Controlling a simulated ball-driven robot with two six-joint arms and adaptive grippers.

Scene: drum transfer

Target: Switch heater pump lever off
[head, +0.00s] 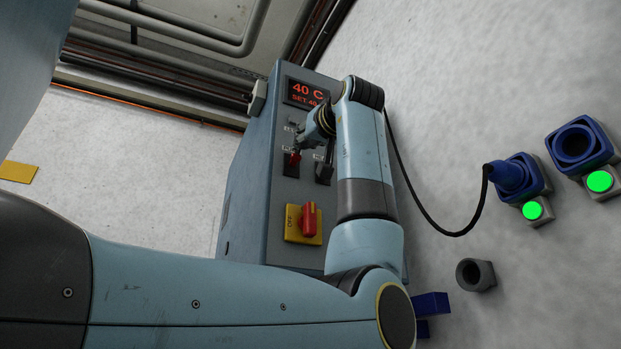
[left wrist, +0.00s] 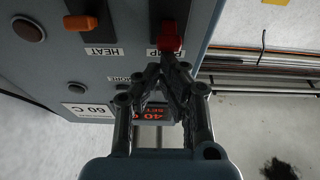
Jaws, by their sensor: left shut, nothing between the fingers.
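The blue-grey heater cabinet (head: 240,195) stands upright, its front panel turned toward the head camera. The pump lever (head: 293,158) has a red knob at the end of its dark slot nearest its PUMP label; it also shows in the left wrist view (left wrist: 168,42). My left gripper (head: 301,147) is shut and empty, its fingertips just at the red knob on the display side. In the left wrist view the fingertips (left wrist: 165,62) overlap the PUMP label; I cannot tell whether they touch the knob. The right gripper is out of view.
The heat lever (left wrist: 80,22) has an orange knob beside the pump lever. A red rotary switch on a yellow plate (head: 292,222) sits lower on the panel. The display (head: 306,94) reads 40 C. A black cable (head: 420,208) runs to a blue socket (head: 523,178) at right.

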